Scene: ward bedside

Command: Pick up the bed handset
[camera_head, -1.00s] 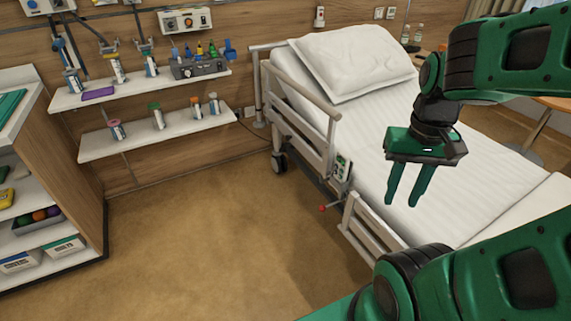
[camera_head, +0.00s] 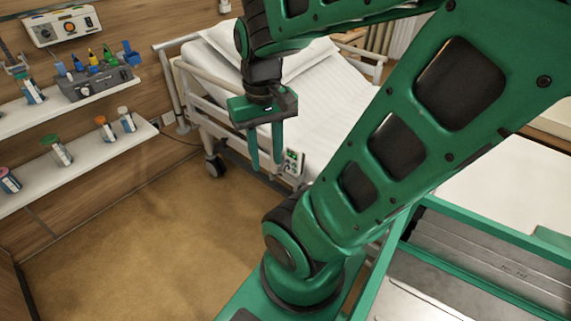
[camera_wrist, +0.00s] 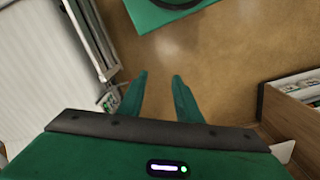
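The bed handset (camera_head: 292,162) is a small pale panel with green and coloured buttons, hanging on the bed's side rail. Part of it also shows in the wrist view (camera_wrist: 109,101), left of my fingers. My gripper (camera_head: 266,166) points down with its two green fingers apart and nothing between them. In the head view the fingers are just left of the handset, apart from it. In the wrist view my gripper (camera_wrist: 159,76) has bare floor between and beyond its fingertips.
The bed (camera_head: 325,110) has white sheets and pale side rails. Wall shelves (camera_head: 95,150) with bottles and a grey device (camera_head: 95,82) stand at the left. The brown floor (camera_head: 150,225) beside the bed is clear. A wooden shelf unit (camera_wrist: 292,115) shows at right in the wrist view.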

